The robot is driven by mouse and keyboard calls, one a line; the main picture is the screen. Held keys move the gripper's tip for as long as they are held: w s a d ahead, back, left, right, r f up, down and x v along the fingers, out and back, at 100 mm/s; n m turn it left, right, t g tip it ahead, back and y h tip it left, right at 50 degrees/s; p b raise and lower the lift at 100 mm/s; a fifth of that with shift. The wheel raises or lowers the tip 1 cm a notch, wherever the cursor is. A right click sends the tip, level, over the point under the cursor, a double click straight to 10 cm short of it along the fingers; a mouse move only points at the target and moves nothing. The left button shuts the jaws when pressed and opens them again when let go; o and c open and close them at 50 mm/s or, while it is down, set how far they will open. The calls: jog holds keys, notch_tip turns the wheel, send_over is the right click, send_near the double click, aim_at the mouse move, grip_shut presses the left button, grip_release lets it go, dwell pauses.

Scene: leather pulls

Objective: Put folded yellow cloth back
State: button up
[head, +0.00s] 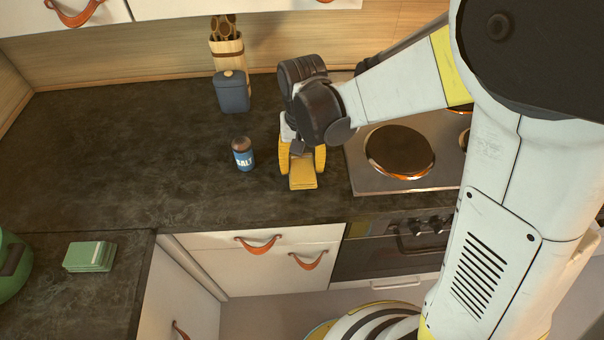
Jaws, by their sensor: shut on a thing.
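The folded yellow cloth (303,181) shows in the head view at the dark counter, left of the stove. My gripper (303,160) points down over it, with one yellow finger on each side, and is shut on the cloth. The gripper and wrist hide the cloth's far part. I cannot tell whether the cloth touches the counter or is held just above it.
A blue salt shaker (243,154) stands close to the left of my gripper. A blue lidded canister (232,92) and a utensil holder (228,50) stand behind. The stove (360,180) is at the right.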

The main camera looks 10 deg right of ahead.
aim_at(302, 173)
jog(key=shift+f+b, duration=0.5)
jog(key=shift+f, duration=1.05)
jog(key=shift+f, duration=0.1)
jog(key=o, duration=1.2)
